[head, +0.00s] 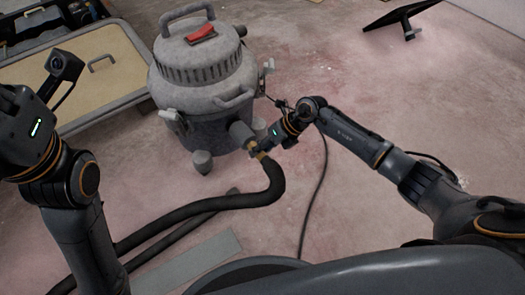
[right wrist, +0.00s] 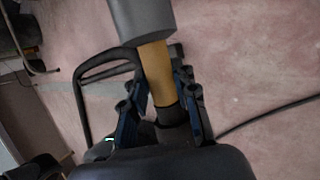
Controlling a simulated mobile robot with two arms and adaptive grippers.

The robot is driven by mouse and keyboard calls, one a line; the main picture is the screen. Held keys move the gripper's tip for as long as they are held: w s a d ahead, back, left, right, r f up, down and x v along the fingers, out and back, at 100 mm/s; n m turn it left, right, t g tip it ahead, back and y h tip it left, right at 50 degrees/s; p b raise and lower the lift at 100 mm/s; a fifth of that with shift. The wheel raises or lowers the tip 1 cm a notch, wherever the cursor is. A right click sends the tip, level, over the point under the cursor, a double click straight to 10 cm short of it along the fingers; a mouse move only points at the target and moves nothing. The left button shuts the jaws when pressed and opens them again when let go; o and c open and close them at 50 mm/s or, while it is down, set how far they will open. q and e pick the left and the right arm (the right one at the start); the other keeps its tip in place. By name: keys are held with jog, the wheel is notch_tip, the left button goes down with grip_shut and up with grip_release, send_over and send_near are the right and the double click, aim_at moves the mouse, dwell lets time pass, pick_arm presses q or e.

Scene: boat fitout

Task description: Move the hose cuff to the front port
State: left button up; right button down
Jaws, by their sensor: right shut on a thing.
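The hose cuff is a tan sleeve (right wrist: 156,72) on the end of a black hose (head: 235,200). My right gripper (head: 261,148) is shut on the cuff, with one finger on each side of it in the right wrist view (right wrist: 160,98). The front port is a grey round stub (head: 241,133) low on the side of the grey vacuum (head: 198,70). In the right wrist view the cuff's far end meets the grey stub (right wrist: 142,14). I cannot tell how deep it sits inside. My left arm is at the left, its fingers out of the picture.
The hose curves across the floor to the lower left. A thin black cable (head: 318,190) runs over the floor at right. A tan-topped case (head: 75,80) is at upper left, and a flat grey strip (head: 190,262) lies in front. The right floor is mostly clear.

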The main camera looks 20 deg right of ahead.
jog(key=shift+w+a, duration=0.15)
jog(key=shift+w, duration=0.3)
jog(key=shift+w+r+b, duration=0.15)
jog(key=shift+w+b, duration=0.15)
jog(key=shift+b, duration=0.05)
jog(key=c, duration=1.4)
grip_release()
jog(key=shift+w+a, duration=0.1)
jog(key=o, duration=0.4)
jog(key=shift+a, duration=0.1)
jog(key=shift+o, duration=0.2)
jog(key=shift+d+r, duration=0.15)
jog(key=shift+d, duration=0.2)
jog(key=v, duration=1.1)
jog(key=shift+r, duration=0.2)
